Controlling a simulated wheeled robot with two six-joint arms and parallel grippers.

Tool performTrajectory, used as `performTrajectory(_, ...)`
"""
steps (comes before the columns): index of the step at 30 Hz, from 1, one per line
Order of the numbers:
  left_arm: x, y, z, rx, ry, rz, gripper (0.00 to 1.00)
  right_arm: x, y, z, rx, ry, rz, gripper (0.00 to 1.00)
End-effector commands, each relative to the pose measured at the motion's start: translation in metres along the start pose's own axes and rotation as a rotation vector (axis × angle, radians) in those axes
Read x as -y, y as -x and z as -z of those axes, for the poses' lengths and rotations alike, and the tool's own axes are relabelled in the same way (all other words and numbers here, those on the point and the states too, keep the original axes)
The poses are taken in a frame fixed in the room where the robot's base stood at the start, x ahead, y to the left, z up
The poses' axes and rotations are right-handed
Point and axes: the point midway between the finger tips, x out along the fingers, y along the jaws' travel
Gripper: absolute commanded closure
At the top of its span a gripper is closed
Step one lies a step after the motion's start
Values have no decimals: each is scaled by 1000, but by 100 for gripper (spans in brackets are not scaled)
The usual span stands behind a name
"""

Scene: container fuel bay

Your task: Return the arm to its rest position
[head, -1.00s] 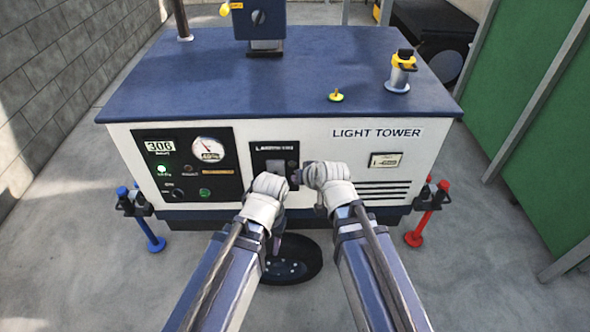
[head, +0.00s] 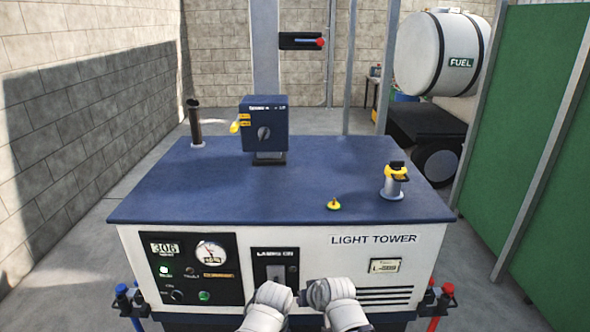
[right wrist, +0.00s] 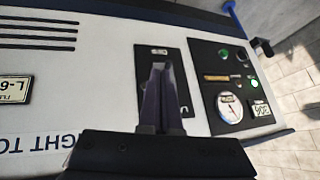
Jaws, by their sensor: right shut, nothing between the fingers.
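My right arm's white wrist (head: 335,300) is at the bottom of the head view, in front of the machine's front face; its jaws are hidden there. In the right wrist view my right gripper (right wrist: 160,68) is shut and empty. Its fingers overlap the dark lamp switch panel (right wrist: 163,85) in that view; I cannot tell whether they touch it. My left arm's white wrist (head: 267,304) is just left of the right one, below the same switch panel (head: 276,262) in the head view. Its fingers are hidden, so I cannot tell their state.
The light tower's blue top (head: 300,185) carries a control box (head: 265,128), a yellow-capped filler (head: 394,182) and a small yellow knob (head: 334,204). The gauge panel (head: 198,268) is left of the switch. A block wall (head: 60,140) and green panels (head: 535,140) flank the machine.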

Motion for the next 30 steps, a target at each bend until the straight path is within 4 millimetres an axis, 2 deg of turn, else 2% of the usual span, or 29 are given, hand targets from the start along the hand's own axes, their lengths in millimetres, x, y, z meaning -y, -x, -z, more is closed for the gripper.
performTrajectory(1,2,26,-2,0,0,0,50,9,21,-2,77,29,-14,100)
performTrajectory(3,4,47,-3,0,0,0,50,14,40,-19,207,70,-47,100)
performTrajectory(9,8,88,-5,0,1,0,50,16,97,-60,522,156,-164,100)
performTrajectory(12,9,99,-6,0,1,0,50,14,118,-72,622,175,-211,100)
performTrajectory(17,10,102,-6,0,1,0,50,11,131,-81,689,185,-246,100)
performTrajectory(30,10,101,-6,0,1,0,50,11,130,-82,691,184,-246,100)
